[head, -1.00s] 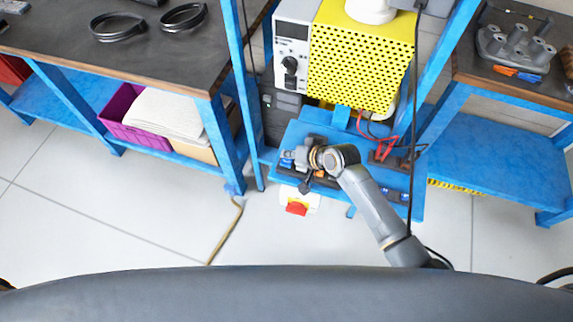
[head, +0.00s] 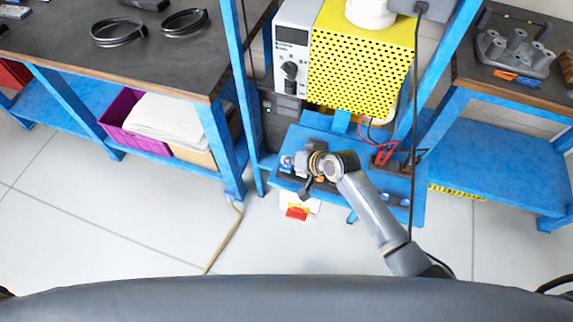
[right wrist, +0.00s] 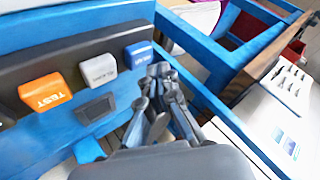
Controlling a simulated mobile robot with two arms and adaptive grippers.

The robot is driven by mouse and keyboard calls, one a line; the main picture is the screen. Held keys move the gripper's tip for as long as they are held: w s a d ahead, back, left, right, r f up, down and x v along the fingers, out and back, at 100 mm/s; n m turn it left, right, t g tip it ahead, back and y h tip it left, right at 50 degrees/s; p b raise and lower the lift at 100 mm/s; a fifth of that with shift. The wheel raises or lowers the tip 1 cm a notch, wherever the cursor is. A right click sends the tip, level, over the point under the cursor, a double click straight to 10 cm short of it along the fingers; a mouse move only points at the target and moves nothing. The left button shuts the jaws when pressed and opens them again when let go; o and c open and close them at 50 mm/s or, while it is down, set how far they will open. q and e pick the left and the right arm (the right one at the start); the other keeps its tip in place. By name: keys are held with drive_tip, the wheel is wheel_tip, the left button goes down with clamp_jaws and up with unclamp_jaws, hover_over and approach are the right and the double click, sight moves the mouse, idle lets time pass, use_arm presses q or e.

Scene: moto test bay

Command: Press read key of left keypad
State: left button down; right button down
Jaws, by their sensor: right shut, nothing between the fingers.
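A dark keypad (right wrist: 58,58) with large keys fills the left of the right wrist view. It has an orange TEST key (right wrist: 45,92), a grey key (right wrist: 99,70) and a blue key (right wrist: 138,55); the lettering on the last two is hard to read. My right gripper (right wrist: 160,100) is shut and empty, with its fingers beside the blue key's near side; I cannot tell whether they touch it. In the head view my right gripper (head: 298,161) is over the left part of the blue shelf (head: 350,149), hiding much of the keypad. My left gripper is not in view.
A yellow perforated unit (head: 360,62) stands behind the shelf. Blue posts rise on both sides, and a black cable (head: 413,130) hangs at the right. Red leads (head: 387,150) lie right of my arm. A red switch (head: 297,213) sits below the shelf's front edge.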

sight(289, 168)
idle(0.5)
drive_tip(key=shift+f, duration=0.4)
drive_tip(key=shift+f+b, duration=0.5)
drive_tip(key=shift+f, duration=0.1)
idle(0.5)
drive_tip(key=shift+r, duration=0.1)
drive_tip(key=shift+r+p, duration=0.9)
drive_tip(key=shift+p, duration=0.1)
wheel_tip(289, 168, up, 5)
drive_tip(key=p, duration=0.5)
drive_tip(key=shift+r, duration=0.1)
